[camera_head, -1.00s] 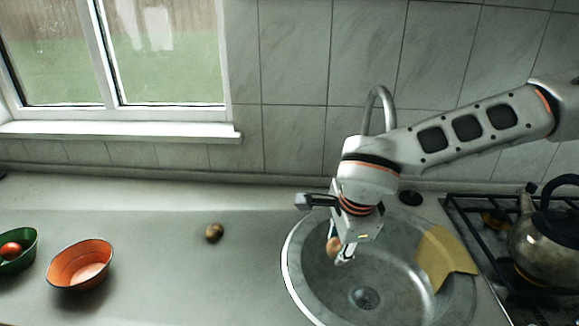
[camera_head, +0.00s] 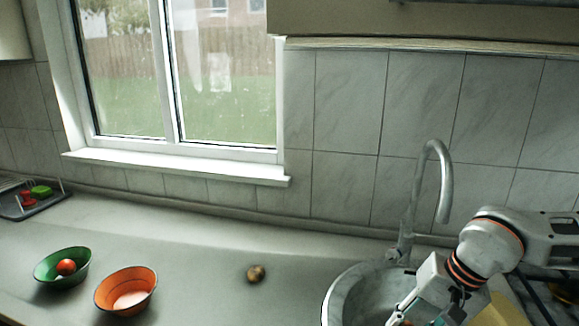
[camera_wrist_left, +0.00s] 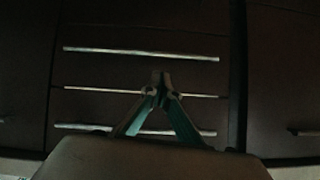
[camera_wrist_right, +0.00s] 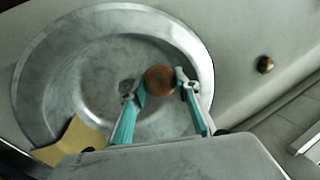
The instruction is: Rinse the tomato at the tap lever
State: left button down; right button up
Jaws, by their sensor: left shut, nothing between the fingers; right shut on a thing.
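A red tomato (camera_head: 66,267) lies in a green bowl (camera_head: 47,275) at the left of the counter. My right gripper (camera_wrist_right: 160,88) is shut on a round reddish-brown thing (camera_wrist_right: 159,79), duller than that tomato; I cannot tell surely what it is. It is held over the sink basin (camera_wrist_right: 75,75) in the right wrist view. In the head view the fingers are mostly cut off at the bottom edge. The curved tap (camera_head: 441,165) rises behind the sink, with its lever (camera_head: 394,255) low at its base. My left gripper (camera_wrist_left: 160,85) is shut and empty before dark drawers.
An orange bowl (camera_head: 127,291) stands beside the green one. A brown round item (camera_head: 256,273) lies alone on the counter. A yellow cloth (camera_wrist_right: 75,138) hangs over the sink rim. A rack (camera_head: 32,201) stands far left.

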jog(key=n, duration=0.1)
jog(key=d+n, duration=0.1)
jog(key=n+g, duration=0.1)
jog(key=shift+s+d+f+n, duration=0.15)
jog(key=shift+s+f+n, duration=0.15)
pick_arm(q)
jog(key=c, duration=2.2)
grip_release()
pick_arm(e)
jog(key=shift+d+n, duration=0.1)
jog(key=shift+n, duration=0.3)
